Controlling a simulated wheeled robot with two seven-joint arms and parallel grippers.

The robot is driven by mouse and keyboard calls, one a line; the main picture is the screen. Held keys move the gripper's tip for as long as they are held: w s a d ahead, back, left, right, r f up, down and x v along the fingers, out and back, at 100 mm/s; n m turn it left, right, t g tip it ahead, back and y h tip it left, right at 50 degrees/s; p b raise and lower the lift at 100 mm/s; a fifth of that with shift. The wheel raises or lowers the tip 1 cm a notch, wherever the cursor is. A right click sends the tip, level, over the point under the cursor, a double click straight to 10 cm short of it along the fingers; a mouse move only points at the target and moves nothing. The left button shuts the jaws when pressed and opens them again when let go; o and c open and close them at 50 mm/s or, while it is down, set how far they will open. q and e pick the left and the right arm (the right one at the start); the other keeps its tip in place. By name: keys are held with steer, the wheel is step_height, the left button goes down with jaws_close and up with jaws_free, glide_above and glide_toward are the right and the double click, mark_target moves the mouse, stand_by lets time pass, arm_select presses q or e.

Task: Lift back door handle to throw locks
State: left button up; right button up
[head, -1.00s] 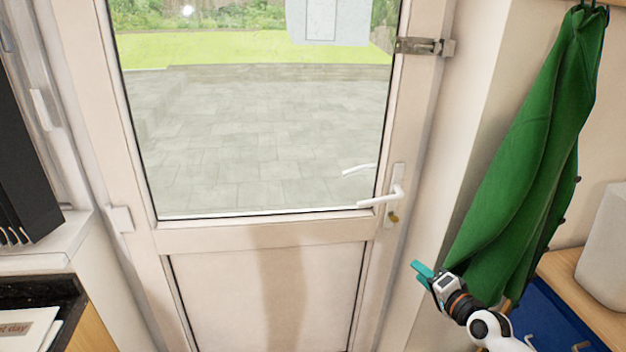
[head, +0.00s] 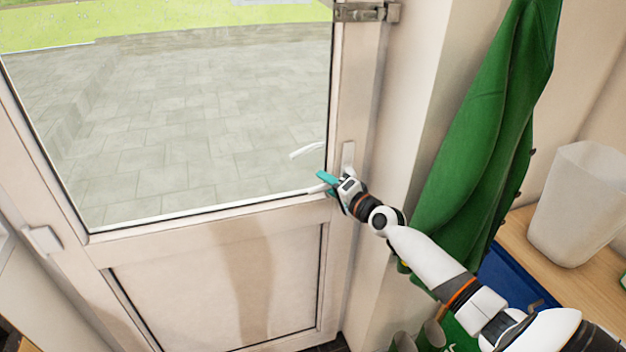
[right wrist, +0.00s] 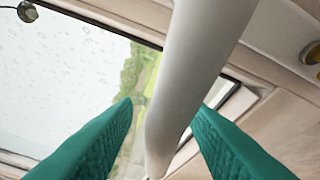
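The white back door (head: 215,225) stands closed, with a glass pane above and a solid panel below. Its white lever handle (head: 318,189) is at the door's right side and is largely hidden behind my right gripper in the head view. My right gripper (head: 325,181), with teal fingers, is at the handle. In the right wrist view the handle (right wrist: 187,75) runs between the two spread fingers (right wrist: 162,115), with what looks like a gap on each side. A brass lock cylinder (right wrist: 312,52) shows at the right edge there. My left gripper is out of view.
A metal bolt (head: 365,12) is on the frame above the handle. A green cloth (head: 485,130) hangs on the wall to the right, close to my right arm. A white bin (head: 577,205) stands on a wooden counter (head: 522,232) at the far right.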

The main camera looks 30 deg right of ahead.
steer(key=shift+w+a+r, duration=0.15)
steer(key=shift+w+a, duration=0.1)
steer(key=shift+w, duration=0.05)
steer(key=shift+w+a, duration=0.15)
steer(key=shift+w, duration=0.05)
steer(key=shift+c, duration=0.9)
jaws_close()
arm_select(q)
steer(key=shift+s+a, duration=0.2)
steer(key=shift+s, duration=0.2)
